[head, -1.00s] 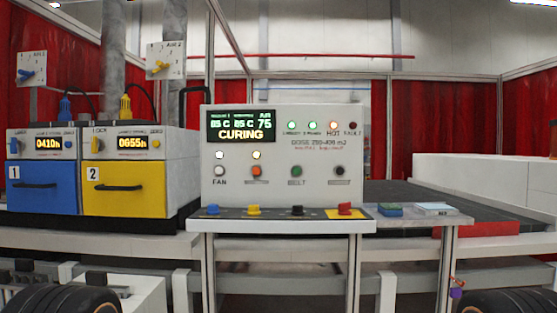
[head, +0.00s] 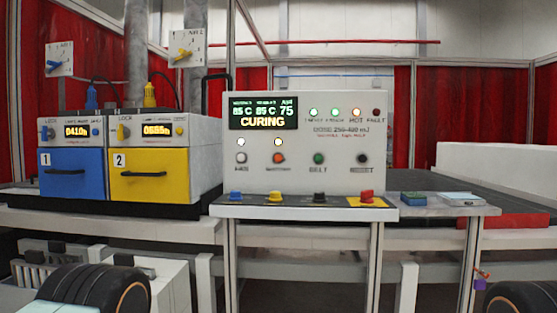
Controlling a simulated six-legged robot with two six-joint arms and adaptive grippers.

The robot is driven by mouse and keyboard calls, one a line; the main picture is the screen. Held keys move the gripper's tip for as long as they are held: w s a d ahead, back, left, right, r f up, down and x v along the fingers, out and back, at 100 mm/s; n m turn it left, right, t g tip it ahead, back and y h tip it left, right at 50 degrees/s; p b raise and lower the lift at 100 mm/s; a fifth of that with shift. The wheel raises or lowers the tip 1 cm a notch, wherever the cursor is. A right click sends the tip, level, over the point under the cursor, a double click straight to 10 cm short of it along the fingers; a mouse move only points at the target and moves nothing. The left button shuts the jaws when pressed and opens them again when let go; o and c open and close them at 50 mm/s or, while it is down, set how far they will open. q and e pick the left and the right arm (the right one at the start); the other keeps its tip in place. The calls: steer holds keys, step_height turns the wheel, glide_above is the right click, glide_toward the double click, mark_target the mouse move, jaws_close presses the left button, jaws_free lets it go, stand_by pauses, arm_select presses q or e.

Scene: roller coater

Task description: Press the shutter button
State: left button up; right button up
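A light grey control panel (head: 300,183) stands upright on a bench in the middle of the head view. Its lower row holds a whitish button labelled FAN, an orange button (head: 278,158) with a blurred label, a green BELT button (head: 319,158) and a black button (head: 362,159). The orange button's label is too blurred to read with certainty as the shutter's. The small lamps above the FAN and orange buttons are lit. The screen (head: 263,111) reads CURING. Neither gripper is in view, and nothing covers the buttons.
Blue, yellow, black and red controls (head: 367,197) sit on the ledge below the panel. Blue unit 1 (head: 72,182) and yellow unit 2 (head: 150,186) stand to the left. A side shelf (head: 478,210) at right holds small flat items. The space before the panel looks clear.

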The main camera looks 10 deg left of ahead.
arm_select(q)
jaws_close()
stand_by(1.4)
